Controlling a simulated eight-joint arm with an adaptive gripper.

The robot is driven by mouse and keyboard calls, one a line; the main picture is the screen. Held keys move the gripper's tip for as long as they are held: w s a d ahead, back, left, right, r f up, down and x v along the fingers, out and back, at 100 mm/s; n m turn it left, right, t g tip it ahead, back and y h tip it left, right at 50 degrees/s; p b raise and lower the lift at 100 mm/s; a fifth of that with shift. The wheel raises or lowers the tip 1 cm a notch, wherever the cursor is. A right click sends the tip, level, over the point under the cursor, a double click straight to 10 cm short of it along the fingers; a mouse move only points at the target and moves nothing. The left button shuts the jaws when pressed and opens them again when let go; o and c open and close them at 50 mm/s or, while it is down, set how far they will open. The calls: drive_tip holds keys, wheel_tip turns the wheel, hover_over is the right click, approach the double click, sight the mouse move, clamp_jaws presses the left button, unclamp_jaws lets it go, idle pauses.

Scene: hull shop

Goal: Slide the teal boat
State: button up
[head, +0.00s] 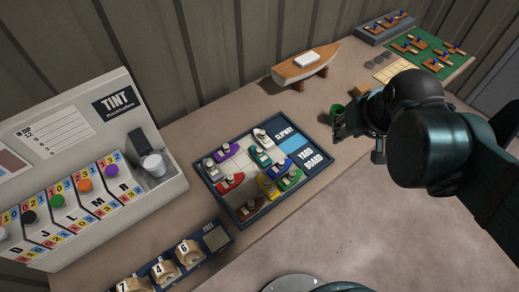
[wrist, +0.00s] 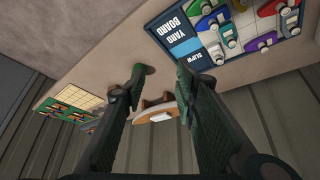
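The yard board (head: 243,213) is a dark-framed tray on the bench, holding several small boats with pegs on top. The teal boat (head: 261,158) sits near the middle of its upper part, close to the white boat (head: 264,138) and the blue slipway strip (head: 291,143). A green boat (head: 292,181) lies lower right on it. My gripper (head: 360,143) is right of the board, above the bench, apart from every boat. The wrist view shows its two fingers (wrist: 161,80) spread with nothing between them. The board (wrist: 180,12) is upside down there, cut by the top edge.
A wooden model boat (head: 306,66) is behind the board. The Tint machine (head: 95,150) is at left, a number rack (head: 170,268) at front. Puzzle trays (head: 420,48) are at far right.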

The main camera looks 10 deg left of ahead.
drive_tip(key=w+a+f+n+g, duration=0.2)
drive_tip(key=w+a+f, duration=0.2)
drive_tip(key=a, duration=0.2)
drive_tip(key=w+a+f+n+g, duration=0.1)
drive_tip(key=w+a+f, duration=0.25)
drive_tip(key=a, duration=0.35)
drive_tip(key=n+g, duration=0.2)
drive_tip(key=n, duration=0.1)
hover_over(259, 149)
drive_tip(key=d, duration=0.1)
drive_tip(key=shift+h, duration=0.3)
wheel_tip(259, 149, down, 11)
drive_tip(key=shift+r+p, duration=0.1)
drive_tip(key=shift+p, duration=0.2)
drive_tip(key=shift+a+f+g, duration=0.3)
drive_tip(key=shift+a+f, duration=0.1)
drive_tip(key=shift+f, duration=0.15)
drive_tip(key=shift+f+b, duration=0.6)
drive_tip(key=shift+f, duration=3.25)
clamp_jaws()
